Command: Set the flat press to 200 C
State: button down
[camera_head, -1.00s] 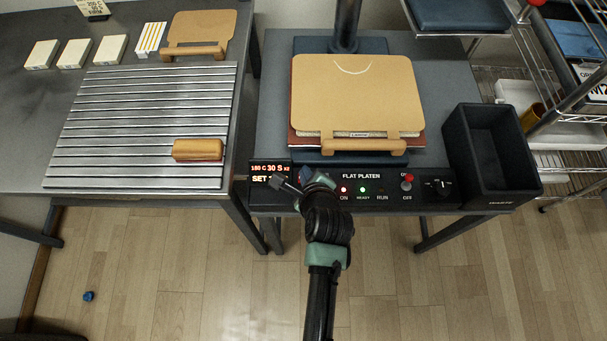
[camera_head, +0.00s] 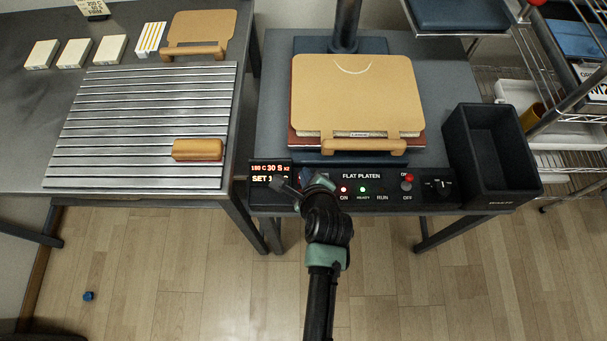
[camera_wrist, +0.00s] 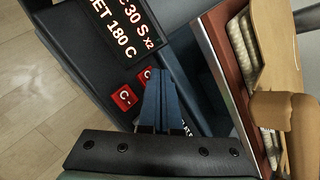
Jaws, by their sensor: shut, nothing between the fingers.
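The flat press (camera_head: 357,95) stands on the grey table, with its control panel (camera_head: 385,193) along the front edge. In the wrist view the panel's display (camera_wrist: 122,28) shows "30 S x2" and "SET 180 C", its left part cut off. A red "C -" button (camera_wrist: 123,97) is in plain view, left of my fingers. A second red button marked "C" (camera_wrist: 147,75) is partly hidden by my fingertips. My gripper (camera_wrist: 161,74) is shut and empty, its blue tips over or at that second button; contact cannot be told. In the head view my gripper (camera_head: 307,177) is at the panel, just right of the display (camera_head: 270,173).
The panel also carries lit ON and READY lamps, a red-tipped switch (camera_head: 407,178) and a dark knob (camera_head: 442,184). A black waste bin (camera_head: 490,152) stands to the right. A slatted metal rack (camera_head: 140,120) lies on the left table. Floor in front is mostly clear.

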jog(key=shift+f, duration=0.5)
dwell(0.6)
jog(key=shift+r, duration=0.1)
jog(key=shift+r+p, duration=0.85)
jog(key=shift+p, duration=0.1)
notch_tip(320, 180, up, 5)
jog(key=p, duration=0.5)
jog(key=shift+p, duration=0.35)
jog(key=shift+d, duration=0.1)
dwell(3.1)
